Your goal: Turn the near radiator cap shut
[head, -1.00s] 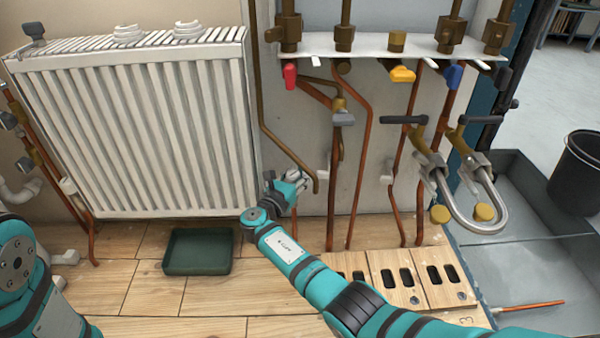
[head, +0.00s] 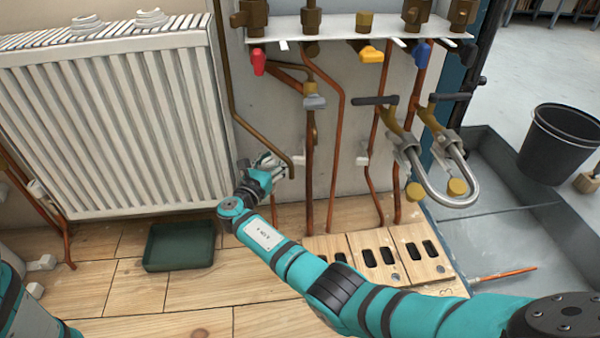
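The white radiator (head: 110,130) stands against the wall at the left. I cannot tell how far either is turned, nor for sure which is the near one. My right gripper (head: 270,162) is low, just right of the radiator's lower right corner, beside the brown pipe's bent end and well below the caps. Its fingers are small and partly hidden, so its opening is unclear. My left gripper is out of view; only part of that arm shows at the lower left edge.
A white shelf (head: 350,38) with brass valves and coloured handles projects right of the radiator. Copper pipes (head: 335,130) run below it. A dark green tray (head: 180,247) lies on the wooden floor. A black bucket (head: 558,145) stands at the right. The space above the radiator looks clear.

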